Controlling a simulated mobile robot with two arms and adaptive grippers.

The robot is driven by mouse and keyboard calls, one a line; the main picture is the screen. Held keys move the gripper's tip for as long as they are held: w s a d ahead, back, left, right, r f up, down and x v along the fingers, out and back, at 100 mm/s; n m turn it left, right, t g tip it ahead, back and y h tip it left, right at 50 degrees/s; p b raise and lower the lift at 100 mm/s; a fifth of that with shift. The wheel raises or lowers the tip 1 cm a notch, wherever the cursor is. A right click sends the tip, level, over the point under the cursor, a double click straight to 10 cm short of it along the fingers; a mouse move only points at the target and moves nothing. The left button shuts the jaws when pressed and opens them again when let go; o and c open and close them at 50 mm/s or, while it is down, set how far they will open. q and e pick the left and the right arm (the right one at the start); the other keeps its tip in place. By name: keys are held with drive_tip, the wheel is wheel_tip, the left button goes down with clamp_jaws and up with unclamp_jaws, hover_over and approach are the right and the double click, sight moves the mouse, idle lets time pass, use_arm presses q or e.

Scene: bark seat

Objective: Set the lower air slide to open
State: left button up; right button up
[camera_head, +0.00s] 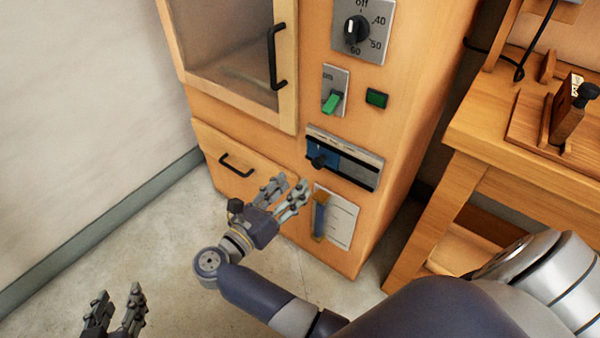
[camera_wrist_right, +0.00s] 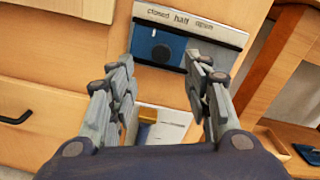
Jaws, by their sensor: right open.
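The lower air slide (camera_head: 370,173) is a metal plate on the front of the wooden cabinet. In the right wrist view its label strip (camera_wrist_right: 190,18) reads closed, half, open from left to right. The blue slider (camera_head: 330,153) with its dark round knob (camera_head: 318,160) sits at the left part of the slot; the knob (camera_wrist_right: 162,53) also shows in the right wrist view. My right gripper (camera_head: 286,186) is open, just below and left of the slide; its fingers (camera_wrist_right: 161,68) appear apart on either side of the knob, not visibly touching it. My left gripper (camera_head: 119,296) is open and empty, low at left.
Above are a green switch (camera_head: 331,102), a green button (camera_head: 376,98), a dial (camera_head: 356,29) and a glazed door with a black handle (camera_head: 277,56). A drawer handle (camera_head: 236,165) is at left. A wooden bench (camera_head: 510,140) stands at right.

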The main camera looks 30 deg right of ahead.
sight(316, 164)
drive_tip(key=x, duration=1)
drive_tip(key=shift+s, duration=0.15)
use_arm(q)
drive_tip(key=shift+w+d+r+t+h, duration=0.2)
drive_tip(key=shift+w+r+t, duration=0.2)
drive_tip(key=shift+r, duration=0.35)
drive_tip(key=shift+w+d+r+t+h, duration=0.1)
drive_tip(key=shift+w+d+r+t, duration=0.2)
drive_tip(key=shift+r, duration=0.4)
use_arm(e)
drive_tip(key=shift+w+d, duration=0.2)
drive_tip(key=shift+d, duration=0.25)
use_arm(q)
drive_tip(key=shift+w+a, duration=0.1)
use_arm(e)
clamp_jaws()
drive_tip(key=shift+s, duration=0.1)
